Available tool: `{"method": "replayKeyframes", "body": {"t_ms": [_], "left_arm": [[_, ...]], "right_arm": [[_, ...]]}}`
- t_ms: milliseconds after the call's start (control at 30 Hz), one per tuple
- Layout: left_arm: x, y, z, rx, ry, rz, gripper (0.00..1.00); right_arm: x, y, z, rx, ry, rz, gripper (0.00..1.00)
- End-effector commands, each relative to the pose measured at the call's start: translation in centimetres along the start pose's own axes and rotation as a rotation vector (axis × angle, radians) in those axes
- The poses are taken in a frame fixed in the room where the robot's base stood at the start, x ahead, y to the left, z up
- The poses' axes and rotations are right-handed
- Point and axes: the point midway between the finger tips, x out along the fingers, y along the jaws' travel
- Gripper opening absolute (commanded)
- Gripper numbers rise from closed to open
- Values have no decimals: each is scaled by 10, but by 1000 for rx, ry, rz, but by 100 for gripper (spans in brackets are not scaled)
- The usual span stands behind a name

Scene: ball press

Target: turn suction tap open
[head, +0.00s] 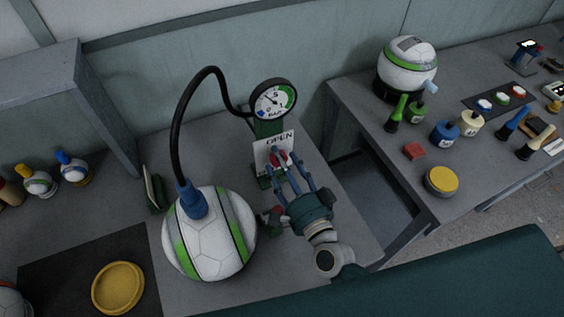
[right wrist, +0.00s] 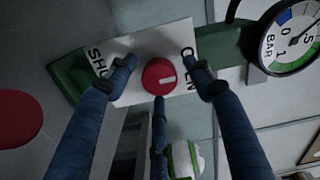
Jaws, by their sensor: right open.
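The suction tap is a round red knob (right wrist: 158,75) on a white sign (right wrist: 130,88) reading SHUT at one side and OPEN at the other. A white mark on the knob lies on the side toward OPEN. In the head view the knob (head: 279,159) sits low on the sign (head: 263,150), below the gauge. My right gripper (head: 287,172) is open, its blue fingers spread around the knob. In the right wrist view two fingers flank the knob and a third is below it; contact cannot be told. My left gripper is not in view.
A pressure gauge (head: 273,99) stands above the sign. A black hose (head: 177,125) runs to a blue fitting (head: 191,200) on a white and green ball (head: 208,245) left of my gripper. A yellow dish (head: 118,287) lies front left. A second table (head: 385,165) at right holds several items.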

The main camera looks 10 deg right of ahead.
Motion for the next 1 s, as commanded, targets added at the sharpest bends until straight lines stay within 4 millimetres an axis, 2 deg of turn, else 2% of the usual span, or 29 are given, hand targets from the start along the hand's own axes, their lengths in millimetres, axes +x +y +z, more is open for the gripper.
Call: {"method": "replayKeyframes", "body": {"t_ms": [167,500,633,800,1000], "left_arm": [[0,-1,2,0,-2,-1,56],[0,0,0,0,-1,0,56],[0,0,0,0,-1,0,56],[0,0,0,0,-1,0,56],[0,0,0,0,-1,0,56]], "right_arm": [[-12,1,0,-2,-1,2,52],[-82,2,1,-2,-4,4,52],[-104,1,0,-1,-3,3,52],[-118,0,0,1,0,0,52],[-121,0,0,1,1,-1,52]]}}
